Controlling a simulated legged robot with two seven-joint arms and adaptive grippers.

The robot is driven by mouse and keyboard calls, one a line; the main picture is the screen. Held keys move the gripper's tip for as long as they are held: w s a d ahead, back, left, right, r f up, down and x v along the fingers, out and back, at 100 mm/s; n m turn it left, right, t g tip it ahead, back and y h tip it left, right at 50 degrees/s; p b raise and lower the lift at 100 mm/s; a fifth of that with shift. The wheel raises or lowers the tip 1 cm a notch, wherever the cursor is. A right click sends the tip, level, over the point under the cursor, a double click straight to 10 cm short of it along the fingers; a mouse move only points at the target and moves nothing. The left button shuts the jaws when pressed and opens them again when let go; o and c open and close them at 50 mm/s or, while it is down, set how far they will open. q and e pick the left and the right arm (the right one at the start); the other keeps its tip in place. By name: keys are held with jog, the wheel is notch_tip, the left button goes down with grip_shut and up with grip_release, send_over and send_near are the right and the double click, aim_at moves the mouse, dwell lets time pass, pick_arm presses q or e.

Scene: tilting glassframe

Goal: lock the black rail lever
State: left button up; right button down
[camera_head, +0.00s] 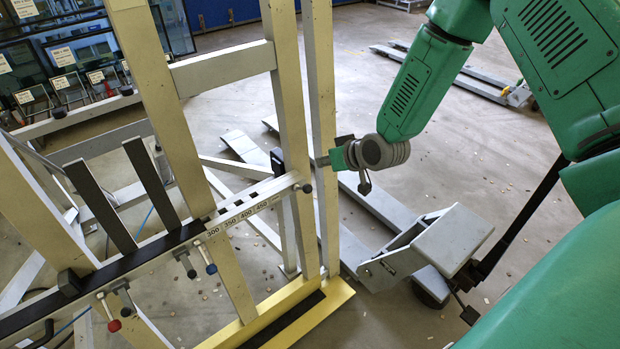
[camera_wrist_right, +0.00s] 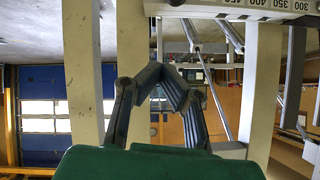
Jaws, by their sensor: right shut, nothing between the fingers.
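A pale frame carries a rail (camera_head: 245,208) marked 300 to 450. A small black knob (camera_head: 306,188) sits at the rail's right end. Another black-ended lever (camera_head: 190,272) hangs below the rail further left; I cannot tell which of these is the black rail lever. My right gripper (camera_head: 322,161) is beside the right upright posts, just above and right of the rail's end, pointing left. In the right wrist view its fingers (camera_wrist_right: 168,80) lean together, shut and empty, below the scale (camera_wrist_right: 265,8). I see no contact with the knob. My left gripper is out of view.
A blue knob (camera_head: 211,269) and a red knob (camera_head: 114,325) hang under the rail. Two dark upright bars (camera_head: 150,178) stand at left. Posts (camera_head: 322,120) stand close to my right gripper. A grey pallet truck (camera_head: 430,245) stands behind; open floor lies right of the frame.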

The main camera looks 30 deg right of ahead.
send_over(303, 187)
jog(key=w+d, duration=0.2)
notch_tip(303, 187, down, 5)
jog(key=shift+s+a+f, duration=0.2)
jog(key=shift+s+f, duration=0.8)
jog(key=shift+f, duration=0.15)
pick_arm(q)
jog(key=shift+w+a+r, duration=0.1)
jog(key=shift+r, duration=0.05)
pick_arm(e)
jog(key=shift+s+d+f, duration=0.1)
jog(key=shift+d+f, duration=0.1)
jog(key=shift+f, duration=0.15)
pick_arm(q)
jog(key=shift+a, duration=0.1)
pick_arm(e)
jog(key=shift+a, duration=0.15)
